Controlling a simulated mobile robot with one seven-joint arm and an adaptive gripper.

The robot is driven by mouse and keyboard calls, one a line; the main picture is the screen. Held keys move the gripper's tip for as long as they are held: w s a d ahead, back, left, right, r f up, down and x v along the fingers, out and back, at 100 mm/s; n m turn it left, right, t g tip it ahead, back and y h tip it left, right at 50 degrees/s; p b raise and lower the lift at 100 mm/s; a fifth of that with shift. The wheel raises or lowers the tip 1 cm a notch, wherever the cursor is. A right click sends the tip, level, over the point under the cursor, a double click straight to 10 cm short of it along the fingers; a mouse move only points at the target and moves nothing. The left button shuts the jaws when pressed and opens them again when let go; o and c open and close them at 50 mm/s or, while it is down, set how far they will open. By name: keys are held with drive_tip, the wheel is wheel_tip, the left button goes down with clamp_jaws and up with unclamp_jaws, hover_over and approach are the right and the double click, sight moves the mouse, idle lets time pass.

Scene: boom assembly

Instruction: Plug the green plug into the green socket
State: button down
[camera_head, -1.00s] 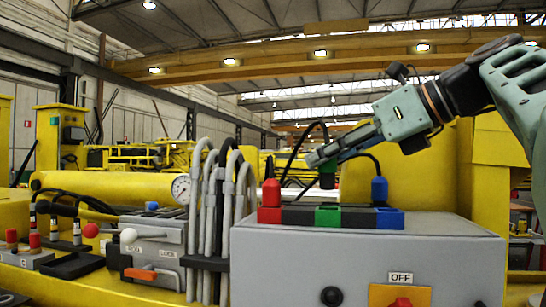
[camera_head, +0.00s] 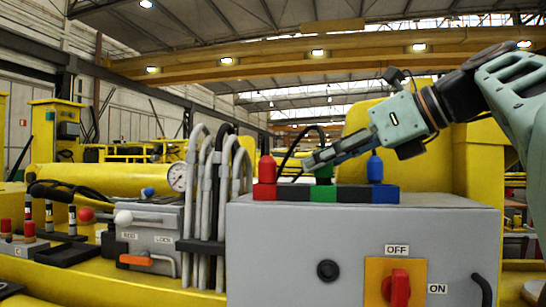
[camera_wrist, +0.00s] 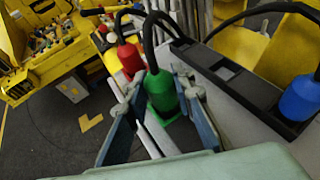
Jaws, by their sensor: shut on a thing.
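The green plug (camera_head: 323,175) stands upright at the green socket (camera_head: 323,194), the middle block of the row on the grey box. Its lower end appears to meet the socket; I cannot tell how deep it sits. My gripper (camera_head: 312,161) reaches in from the right and is shut on the green plug. In the wrist view, the plug (camera_wrist: 161,92) is between the two fingers of my gripper (camera_wrist: 158,88), with its black cable rising from the top. Part of the green socket (camera_wrist: 160,139) shows below the plug.
The red plug (camera_head: 266,170) stands in the red socket (camera_head: 264,192) on the left. The blue plug (camera_head: 375,168) stands in the blue socket (camera_head: 386,195) on the right. The grey box (camera_head: 300,250) carries a red switch (camera_head: 398,287). Grey hoses (camera_head: 205,190) stand to its left.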

drive_tip(key=shift+f, duration=0.3)
drive_tip(key=c, duration=1.6)
unclamp_jaws()
drive_tip(key=v, duration=1.2)
drive_tip(key=shift+f, duration=0.1)
